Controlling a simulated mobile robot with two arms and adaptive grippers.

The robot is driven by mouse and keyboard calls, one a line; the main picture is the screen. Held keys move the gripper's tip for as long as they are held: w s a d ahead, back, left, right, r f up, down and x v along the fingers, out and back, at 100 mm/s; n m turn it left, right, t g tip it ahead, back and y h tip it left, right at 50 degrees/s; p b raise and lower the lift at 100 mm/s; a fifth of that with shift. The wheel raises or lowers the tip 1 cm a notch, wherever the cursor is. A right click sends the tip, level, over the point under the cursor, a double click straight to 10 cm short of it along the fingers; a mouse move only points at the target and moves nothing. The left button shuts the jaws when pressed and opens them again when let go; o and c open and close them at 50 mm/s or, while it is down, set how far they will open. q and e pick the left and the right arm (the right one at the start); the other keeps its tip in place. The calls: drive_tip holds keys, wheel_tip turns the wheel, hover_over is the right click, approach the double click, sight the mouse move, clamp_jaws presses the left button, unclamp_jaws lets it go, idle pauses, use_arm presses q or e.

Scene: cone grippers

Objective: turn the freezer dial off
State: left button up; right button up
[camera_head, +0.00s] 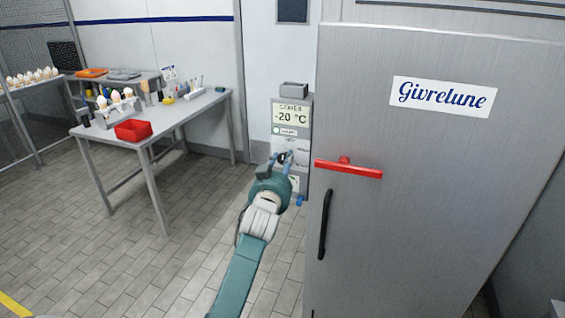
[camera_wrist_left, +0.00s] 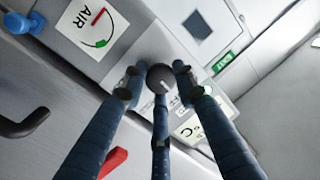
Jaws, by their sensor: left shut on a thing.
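The freezer dial (camera_wrist_left: 160,77) is a dark round knob with a pale mark on its face, in the middle of the left wrist view. My left gripper (camera_wrist_left: 158,82) has its three blue fingers around it, shut on it. In the head view my left gripper (camera_head: 281,158) reaches the grey control panel (camera_head: 305,150) beside the freezer, and its fingers largely hide the dial. The panel's display (camera_head: 290,116) reads -20 °C, with a small green lamp (camera_head: 276,131) below it. My right gripper is not in view.
The grey freezer door (camera_head: 430,220) stands close on the right, with a projecting red handle (camera_head: 348,168) and a black handle (camera_head: 324,224). A blue knob (camera_wrist_left: 22,22) and an AIR gauge label (camera_wrist_left: 92,28) are near the dial. A table (camera_head: 185,108) stands left; floor between is clear.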

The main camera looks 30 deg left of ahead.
use_arm(q)
drive_tip(key=shift+n, duration=0.5)
drive_tip(key=shift+f, duration=0.15)
drive_tip(key=o, duration=1.1)
drive_tip(key=shift+a, duration=0.15)
drive_tip(key=shift+s, duration=0.15)
drive_tip(key=shift+s+d, duration=0.25)
drive_tip(key=shift+s, duration=0.05)
drive_tip(key=v, duration=1.1)
